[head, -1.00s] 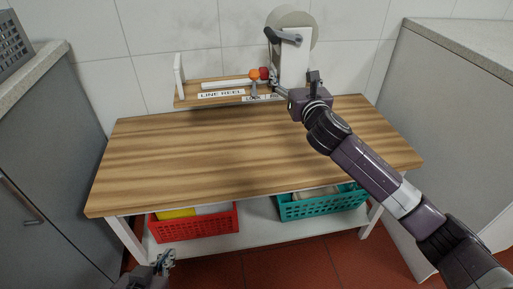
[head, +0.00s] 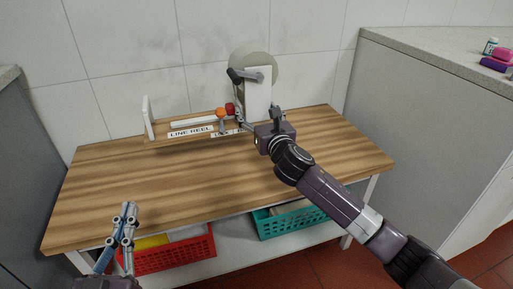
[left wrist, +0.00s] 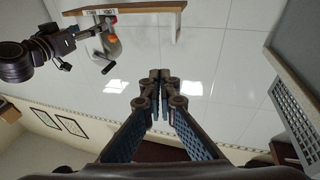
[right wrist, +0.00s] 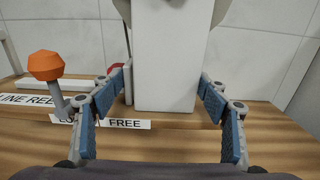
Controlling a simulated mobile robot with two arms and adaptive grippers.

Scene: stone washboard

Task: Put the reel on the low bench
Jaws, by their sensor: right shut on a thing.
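The reel has a grey drum (head: 266,64), a white upright (head: 257,95), a dark crank (head: 240,75), an orange-knobbed lever (right wrist: 46,66) and a wooden base labelled LINE REEL (head: 190,132). It is upright over the back of the low bench (head: 150,190); I cannot tell whether its base touches the top. My right gripper (head: 262,122) is shut on the white upright, one finger on each side in the right wrist view (right wrist: 166,90). My left gripper (head: 127,208) is empty with its fingertips together, over the bench's front left. The reel shows upside down in the left wrist view (left wrist: 105,46).
A red basket (head: 175,252) and a teal basket (head: 300,218) sit on the shelf beneath the top. Grey counters stand to the left (head: 15,150) and right (head: 430,110), with small items on the right one. A tiled wall is behind. The front of the bench top is clear.

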